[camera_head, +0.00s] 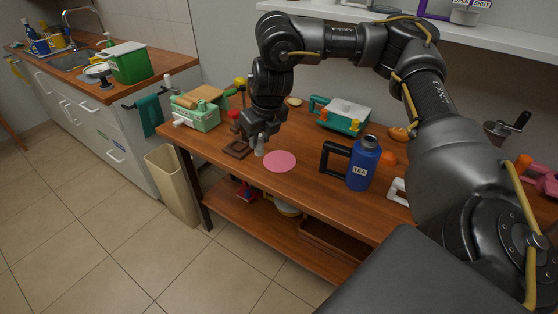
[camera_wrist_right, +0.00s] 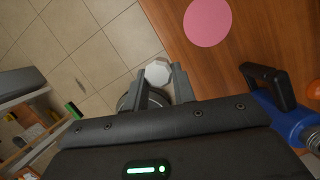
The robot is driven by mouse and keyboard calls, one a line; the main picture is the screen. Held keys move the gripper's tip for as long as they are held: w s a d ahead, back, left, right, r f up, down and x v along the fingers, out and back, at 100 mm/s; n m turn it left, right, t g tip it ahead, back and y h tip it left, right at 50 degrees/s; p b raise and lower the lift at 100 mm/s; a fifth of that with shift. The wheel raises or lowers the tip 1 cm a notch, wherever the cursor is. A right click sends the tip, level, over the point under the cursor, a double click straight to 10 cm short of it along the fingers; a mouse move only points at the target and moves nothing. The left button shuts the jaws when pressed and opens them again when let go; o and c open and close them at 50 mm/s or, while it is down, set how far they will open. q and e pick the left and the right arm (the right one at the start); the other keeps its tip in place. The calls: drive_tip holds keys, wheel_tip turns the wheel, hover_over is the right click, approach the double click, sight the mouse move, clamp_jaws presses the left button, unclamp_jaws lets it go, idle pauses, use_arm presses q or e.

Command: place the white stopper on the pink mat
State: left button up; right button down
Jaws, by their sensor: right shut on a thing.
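The white stopper (camera_wrist_right: 157,72) is between the fingertips of my right gripper (camera_wrist_right: 162,88), which is shut on it. In the head view the stopper (camera_head: 260,148) shows as a pale piece just under the right gripper (camera_head: 262,133). It is just left of the pink mat (camera_head: 280,162), not over it; its exact height above the table is hard to tell. The pink mat is a flat round disc on the wooden table, and it shows bare in the wrist view (camera_wrist_right: 208,22). My left gripper is not in view.
A blue tea flask (camera_head: 364,165) with a black handle stands right of the mat. A brown wooden frame (camera_head: 237,150) lies left of the gripper. A green toaster-like box (camera_head: 196,113) and a white-lidded teal box (camera_head: 342,115) stand farther back. Table (camera_head: 300,190) in front of the mat is clear.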

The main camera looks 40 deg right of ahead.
drive_tip(key=w+d+f, duration=0.2)
drive_tip(key=d+f, duration=0.1)
drive_tip(key=w+d+f, duration=0.3)
drive_tip(key=d+f, duration=0.1)
drive_tip(key=w+d+f, duration=0.3)
drive_tip(key=d, duration=0.1)
drive_tip(key=shift+w+d+f+p, duration=0.1)
drive_tip(key=shift+d+f+p, duration=0.05)
drive_tip(key=shift+p, duration=0.15)
wheel_tip(320, 180, down, 2)
drive_tip(key=shift+f+p, duration=0.1)
drive_tip(key=shift+p, duration=0.25)
drive_tip(key=shift+f, duration=0.4)
drive_tip(key=c, duration=1.5)
unclamp_jaws()
drive_tip(key=o, duration=0.4)
drive_tip(key=shift+c, duration=0.2)
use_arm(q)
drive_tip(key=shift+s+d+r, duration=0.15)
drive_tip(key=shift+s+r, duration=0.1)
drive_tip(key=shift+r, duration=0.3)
